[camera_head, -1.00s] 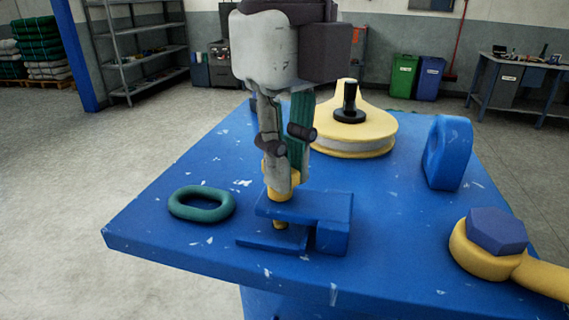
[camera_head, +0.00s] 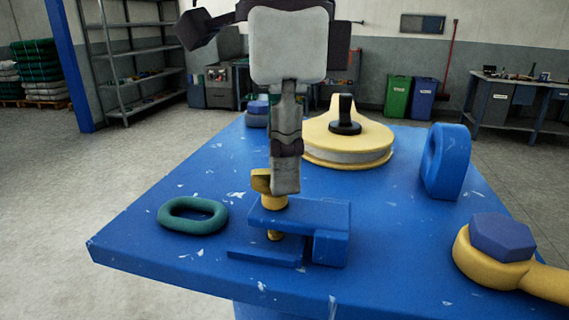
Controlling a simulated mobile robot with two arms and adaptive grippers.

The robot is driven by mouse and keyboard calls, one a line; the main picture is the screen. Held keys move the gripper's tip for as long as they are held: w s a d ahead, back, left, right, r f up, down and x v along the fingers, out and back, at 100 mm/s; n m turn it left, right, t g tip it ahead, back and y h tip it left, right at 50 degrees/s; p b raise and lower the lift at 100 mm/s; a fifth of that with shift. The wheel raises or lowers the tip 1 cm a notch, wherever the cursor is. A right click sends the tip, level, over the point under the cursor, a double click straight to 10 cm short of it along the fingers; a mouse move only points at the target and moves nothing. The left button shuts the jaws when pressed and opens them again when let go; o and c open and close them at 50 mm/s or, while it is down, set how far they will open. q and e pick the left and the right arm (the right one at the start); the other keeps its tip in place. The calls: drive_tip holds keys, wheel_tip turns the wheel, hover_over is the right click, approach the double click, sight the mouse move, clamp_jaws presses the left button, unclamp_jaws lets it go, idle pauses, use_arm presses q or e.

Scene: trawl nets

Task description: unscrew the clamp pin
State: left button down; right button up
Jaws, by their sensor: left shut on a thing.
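The blue clamp (camera_head: 325,215) stands near the front edge of the blue table. The yellow clamp pin (camera_head: 273,201) goes down through its upper arm, and its lower end (camera_head: 275,235) shows in the gap above the lower plate. My left gripper (camera_head: 284,185) points straight down from above and is shut on the pin's yellow head, seen edge-on. The gripper hides part of the head. My right gripper is not in the view.
A green ring (camera_head: 193,215) lies left of the clamp. A yellow pulley block (camera_head: 348,142) with a black post is behind. A blue ring (camera_head: 446,162) stands at right. A yellow wrench on a blue hex nut (camera_head: 502,237) is at front right.

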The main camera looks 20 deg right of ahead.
use_arm(q)
drive_tip(key=shift+f+n, duration=0.25)
drive_tip(key=shift+n, duration=0.75)
drive_tip(key=c, duration=1.2)
unclamp_jaws()
drive_tip(key=shift+r, duration=0.15)
drive_tip(key=shift+w+r, duration=0.1)
drive_tip(key=shift+r, duration=3.65)
